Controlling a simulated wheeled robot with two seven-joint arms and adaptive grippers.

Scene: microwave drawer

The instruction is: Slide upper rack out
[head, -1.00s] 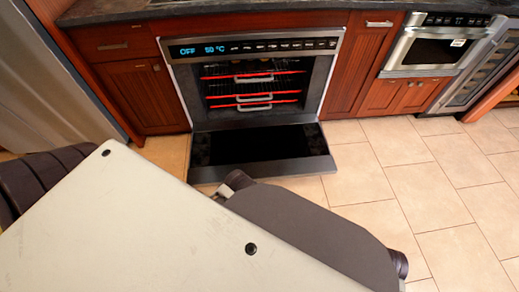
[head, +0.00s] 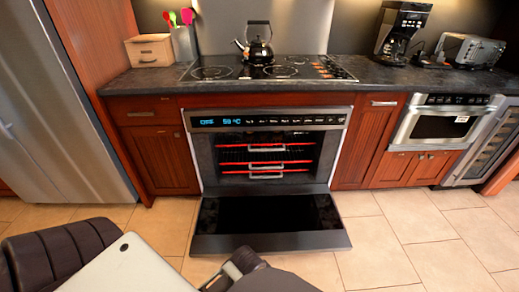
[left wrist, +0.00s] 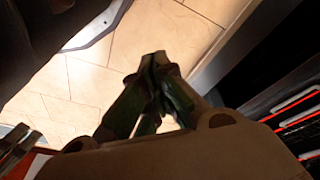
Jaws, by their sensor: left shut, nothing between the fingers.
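The oven (head: 325,155) stands in the cabinet row with its door (head: 275,243) folded down flat. Inside are racks with red front edges and metal handles. The upper rack (head: 290,145) sits inside the oven, its handle at the front middle. A lower rack (head: 295,163) is just below it. In the left wrist view, my left gripper (left wrist: 157,60) is shut and empty over the tiled floor, apart from the racks, whose red edges (left wrist: 292,101) show at right. My left gripper is not visible in the head view. My right gripper is not seen.
A kettle (head: 259,52) stands on the cooktop above the oven. A tall fridge (head: 65,100) is at left, a smaller microwave (head: 440,127) at right. The open door juts out over the floor. The tiled floor (head: 395,240) at right is clear.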

